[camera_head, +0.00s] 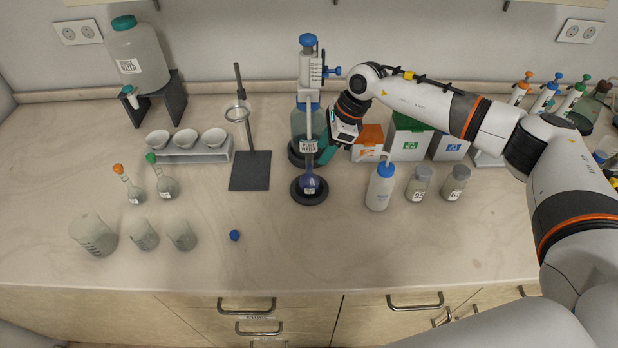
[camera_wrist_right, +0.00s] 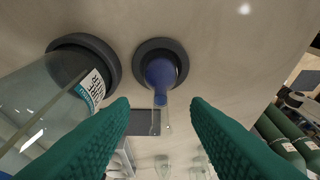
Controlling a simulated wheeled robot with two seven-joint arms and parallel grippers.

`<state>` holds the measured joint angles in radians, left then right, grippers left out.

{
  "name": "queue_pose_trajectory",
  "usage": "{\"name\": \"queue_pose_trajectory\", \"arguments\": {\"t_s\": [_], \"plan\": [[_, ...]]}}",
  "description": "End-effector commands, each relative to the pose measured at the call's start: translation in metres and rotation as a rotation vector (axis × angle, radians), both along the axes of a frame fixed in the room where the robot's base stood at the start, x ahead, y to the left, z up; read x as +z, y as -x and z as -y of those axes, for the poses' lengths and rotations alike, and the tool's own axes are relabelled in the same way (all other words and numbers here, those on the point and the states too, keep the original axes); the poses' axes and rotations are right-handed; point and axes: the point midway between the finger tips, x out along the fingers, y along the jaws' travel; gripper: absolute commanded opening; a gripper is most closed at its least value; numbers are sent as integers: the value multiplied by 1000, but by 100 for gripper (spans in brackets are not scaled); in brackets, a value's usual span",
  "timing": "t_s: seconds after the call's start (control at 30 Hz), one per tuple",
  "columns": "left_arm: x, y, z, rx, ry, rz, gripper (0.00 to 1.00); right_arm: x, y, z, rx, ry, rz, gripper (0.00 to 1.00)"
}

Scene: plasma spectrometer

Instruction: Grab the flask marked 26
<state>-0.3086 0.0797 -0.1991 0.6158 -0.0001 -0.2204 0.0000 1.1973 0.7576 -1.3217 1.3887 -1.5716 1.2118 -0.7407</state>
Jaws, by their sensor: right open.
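A small flask with blue contents (camera_head: 310,184) stands upright on a round black base (camera_head: 310,198) at the middle of the counter. It carries a small label whose number I cannot read. In the right wrist view the blue flask (camera_wrist_right: 160,75) is ahead, its clear neck reaching toward the gap between the fingers. My right gripper (camera_head: 327,152) is open, with teal fingers, close beside the flask's neck. In the wrist view the fingertips (camera_wrist_right: 160,104) sit either side of the neck, seemingly apart from it. An orange-capped flask (camera_head: 134,193) and a green-capped flask (camera_head: 164,184) stand at left.
A blue-topped dispenser bottle (camera_head: 307,122) stands just behind the blue flask. A ring stand (camera_head: 249,169) is to its left, a wash bottle (camera_head: 380,188) to its right. A loose blue cap (camera_head: 235,235) lies in front; the front counter is mostly clear.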

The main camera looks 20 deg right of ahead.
Motion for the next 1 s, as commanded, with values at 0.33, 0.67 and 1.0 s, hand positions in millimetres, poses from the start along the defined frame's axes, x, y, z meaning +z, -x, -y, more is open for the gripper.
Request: {"name": "queue_pose_trajectory", "arguments": {"t_s": [0.33,0.67,1.0], "plan": [[24,-7,0,0,0,7,0,-25,-1,-17,1,-1,-3,43],[38,-16,1,-1,3,24,0,-60,-5,-31,-1,-1,0,43],[36,-9,1,-1,2,14,0,-60,-5,-30,-1,-1,1,18]]}}
